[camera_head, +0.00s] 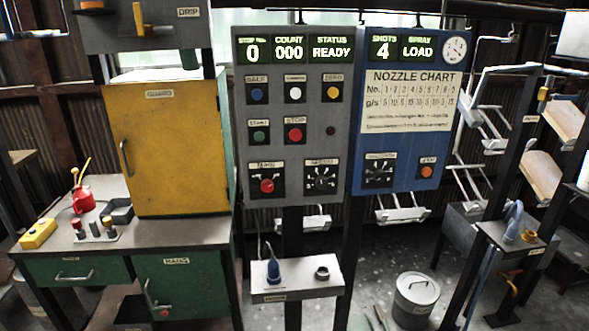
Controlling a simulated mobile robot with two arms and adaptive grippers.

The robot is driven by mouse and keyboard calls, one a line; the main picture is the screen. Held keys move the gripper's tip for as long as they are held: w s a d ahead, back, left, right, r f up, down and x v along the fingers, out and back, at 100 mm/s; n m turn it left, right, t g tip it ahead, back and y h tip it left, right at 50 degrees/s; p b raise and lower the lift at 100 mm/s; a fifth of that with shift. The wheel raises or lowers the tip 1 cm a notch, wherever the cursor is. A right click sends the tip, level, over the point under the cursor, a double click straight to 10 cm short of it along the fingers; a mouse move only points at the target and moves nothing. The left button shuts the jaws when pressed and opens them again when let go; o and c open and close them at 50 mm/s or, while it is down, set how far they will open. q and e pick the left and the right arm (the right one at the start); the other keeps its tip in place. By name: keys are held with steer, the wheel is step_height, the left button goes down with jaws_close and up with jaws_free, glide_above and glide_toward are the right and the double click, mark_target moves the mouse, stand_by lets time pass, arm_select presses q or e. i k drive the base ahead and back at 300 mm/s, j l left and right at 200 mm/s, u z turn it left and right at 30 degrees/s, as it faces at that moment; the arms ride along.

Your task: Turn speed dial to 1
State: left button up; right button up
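The grey control panel (293,115) stands upright in the middle and carries two dials in its lower part. The left one is a red knob (267,185) on a black plate. The right one is a dark dial (321,177) with pale marks around it. A third dark dial (379,170) with pale marks is on the blue panel (399,140) to the right. The labels above the dials are too small to read surely, so I cannot tell which is the speed dial or its setting. Neither gripper is in view.
Displays on the grey panel read 0, 000 and READY. Several push buttons sit above the dials, including a red stop button (295,134). A small shelf (297,280) juts out below the panel. A yellow cabinet (165,145) stands at left, a lidded bucket (415,297) on the floor.

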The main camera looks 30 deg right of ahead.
mark_target(321, 183)
steer(key=z, duration=1.2)
